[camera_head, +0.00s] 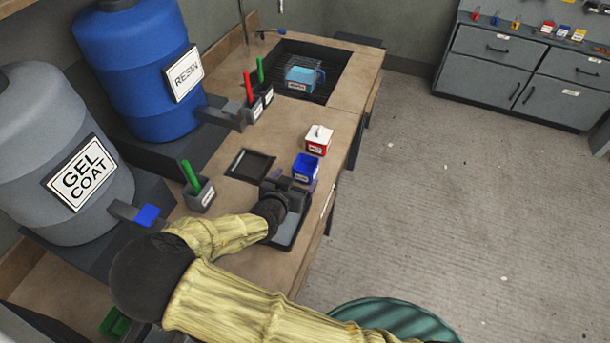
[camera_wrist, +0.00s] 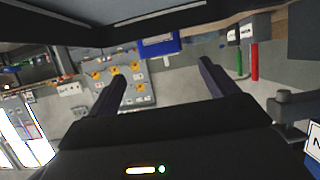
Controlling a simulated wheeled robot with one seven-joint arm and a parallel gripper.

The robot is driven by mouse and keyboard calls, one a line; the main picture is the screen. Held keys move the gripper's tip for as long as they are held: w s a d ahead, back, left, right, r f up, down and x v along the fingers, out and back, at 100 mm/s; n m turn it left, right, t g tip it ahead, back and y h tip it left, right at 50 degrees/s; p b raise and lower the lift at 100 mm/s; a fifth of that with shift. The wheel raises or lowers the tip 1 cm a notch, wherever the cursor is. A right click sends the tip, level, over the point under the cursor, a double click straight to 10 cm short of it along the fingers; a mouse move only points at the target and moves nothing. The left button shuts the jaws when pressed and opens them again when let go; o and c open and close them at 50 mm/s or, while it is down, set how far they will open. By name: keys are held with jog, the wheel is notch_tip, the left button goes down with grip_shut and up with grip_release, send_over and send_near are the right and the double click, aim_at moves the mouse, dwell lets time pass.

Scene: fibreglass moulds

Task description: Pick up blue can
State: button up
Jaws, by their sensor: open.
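The blue can (camera_head: 306,168) is a small square open-topped container with a white label. It stands on the brown workbench (camera_head: 288,131), just beyond my gripper (camera_head: 290,190) in the head view. In the wrist view, which looks upside down, the blue can (camera_wrist: 160,47) shows near the top, beyond and between the two fingertips. My gripper (camera_wrist: 162,70) is open there with nothing between its fingers. In the head view my gripper partly overlaps the can's lower side, and I cannot tell whether they touch.
A red-and-white can (camera_head: 318,140) stands just behind the blue can. A dark tray (camera_head: 290,235) lies below my gripper, and a black square plate (camera_head: 250,164) lies to the left. Grey holders (camera_head: 200,194) with brushes stand near the large drums. A light-blue container (camera_head: 302,77) sits in the sink.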

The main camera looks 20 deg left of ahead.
aim_at(299, 173)
jog(key=b+x, duration=0.2)
jog(key=x, duration=0.2)
jog(key=shift+f, duration=0.2)
jog(key=shift+w+a, duration=0.1)
jog(key=shift+w, duration=0.15)
jog(key=shift+s+r, duration=0.1)
jog(key=shift+w+b, duration=0.3)
jog(key=shift+w, duration=0.1)
jog(key=b+x, duration=0.2)
jog(key=x, duration=0.2)
jog(key=shift+w+b, duration=0.3)
jog(key=shift+b, duration=0.05)
